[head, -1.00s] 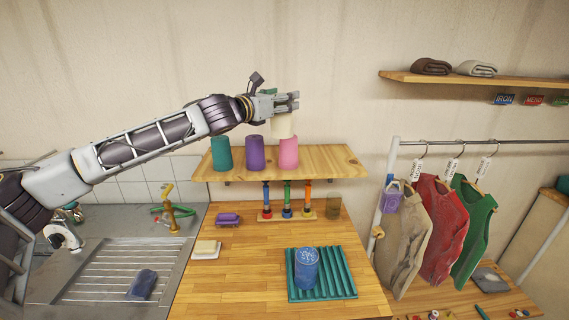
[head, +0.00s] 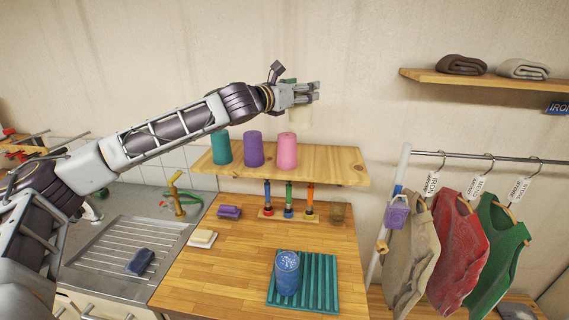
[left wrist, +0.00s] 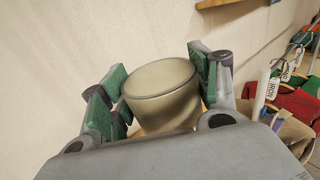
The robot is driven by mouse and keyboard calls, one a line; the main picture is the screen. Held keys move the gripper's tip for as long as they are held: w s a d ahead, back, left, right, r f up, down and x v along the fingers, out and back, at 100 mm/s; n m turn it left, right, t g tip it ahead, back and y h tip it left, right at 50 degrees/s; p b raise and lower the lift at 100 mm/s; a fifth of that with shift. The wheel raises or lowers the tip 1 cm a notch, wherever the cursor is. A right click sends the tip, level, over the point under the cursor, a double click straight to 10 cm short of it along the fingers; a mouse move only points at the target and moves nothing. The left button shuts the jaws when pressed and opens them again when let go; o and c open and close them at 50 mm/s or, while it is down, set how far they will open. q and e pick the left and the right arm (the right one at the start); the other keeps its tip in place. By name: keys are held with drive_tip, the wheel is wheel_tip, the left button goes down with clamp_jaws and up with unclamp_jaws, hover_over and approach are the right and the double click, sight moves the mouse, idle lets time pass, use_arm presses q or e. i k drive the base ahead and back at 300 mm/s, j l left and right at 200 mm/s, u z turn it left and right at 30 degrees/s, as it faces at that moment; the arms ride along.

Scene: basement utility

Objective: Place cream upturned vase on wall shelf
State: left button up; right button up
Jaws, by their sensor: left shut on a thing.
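The cream upturned vase (left wrist: 162,92) sits between the green-padded fingers of my left gripper (left wrist: 155,95) in the left wrist view. In the head view my left gripper (head: 312,92) is shut on the vase (head: 300,117), whose lower part shows below the fingers. It is held above the wall shelf (head: 335,165), to the right of and higher than the pink vase (head: 287,152). A purple vase (head: 254,149) and a teal vase (head: 221,148) stand in a row left of the pink one. My right gripper is not in view.
The shelf's right part is bare. Below, a blue cup (head: 286,273) stands on a green ribbed mat (head: 325,285). A clothes rail (head: 475,155) with garments stands at right, under an upper shelf (head: 480,83) with folded towels.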

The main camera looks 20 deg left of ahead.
sight(335, 169)
drive_tip(key=i+l+u, duration=0.15)
drive_tip(key=l, duration=0.35)
drive_tip(key=i+l+u, duration=0.15)
drive_tip(key=l, duration=0.35)
drive_tip(key=l+u, duration=0.15)
drive_tip(key=l, duration=0.35)
